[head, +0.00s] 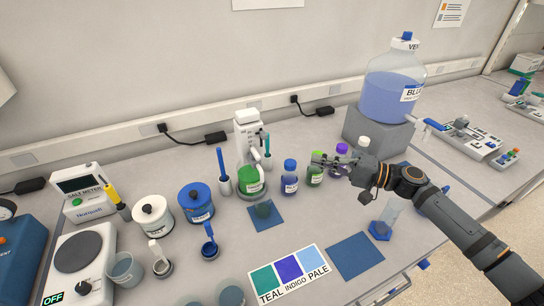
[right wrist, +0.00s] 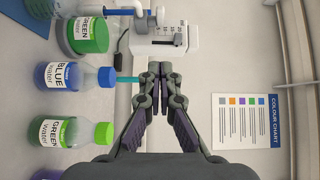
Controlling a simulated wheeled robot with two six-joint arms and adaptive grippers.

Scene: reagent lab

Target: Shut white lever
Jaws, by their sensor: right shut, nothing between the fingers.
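My right gripper (head: 322,158) reaches in from the right above the bottles, pointing left. In the right wrist view its fingers (right wrist: 160,72) are together with nothing between them. A white dispenser (head: 247,130) stands left of the fingertips, with a green-capped bottle (head: 250,180) at its foot. In the right wrist view the dispenser's white body (right wrist: 165,40) lies just beyond the fingertips, with a gap that I cannot judge. A teal rod (right wrist: 127,79) shows beside the fingers. I cannot make out a white lever for certain. My left gripper is not in view.
A large carboy (head: 392,90) with a tap (head: 434,125) sits on a grey block (head: 375,132). Jars (head: 196,203) and a scale (head: 80,255) fill the left.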

